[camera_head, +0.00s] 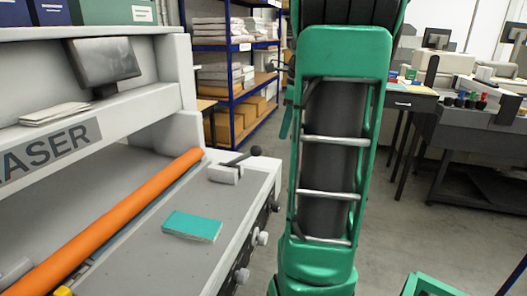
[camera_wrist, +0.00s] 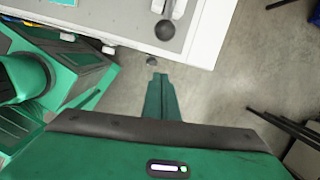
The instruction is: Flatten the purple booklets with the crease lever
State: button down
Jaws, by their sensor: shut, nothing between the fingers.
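A small lever (camera_head: 237,160) with a dark ball knob sits on a pale block near the far right corner of a grey machine bed (camera_head: 150,255); it looks like the crease lever. In the wrist view, the dark ball knob (camera_wrist: 166,30) is beyond my fingertips and apart from them. My gripper (camera_wrist: 159,76) is shut and empty, over the floor just off the bed's edge. One teal booklet (camera_head: 192,226) lies flat on the bed. I see no purple booklet in either view.
A long orange roller (camera_head: 110,222) runs along the bed. Knobs (camera_head: 261,238) stick out from the bed's near side. A monitor (camera_head: 103,62) and papers (camera_head: 54,113) sit on the machine's upper shelf. Blue shelving (camera_head: 237,70) stands behind. A dark bench (camera_head: 470,140) is at right. Floor between is clear.

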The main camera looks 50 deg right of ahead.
jog(key=x, duration=1)
jog(key=shift+w+a+r, duration=0.5)
jog(key=shift+w, duration=0.2)
jog(key=shift+w+a+r, duration=0.5)
jog(key=shift+w, duration=0.2)
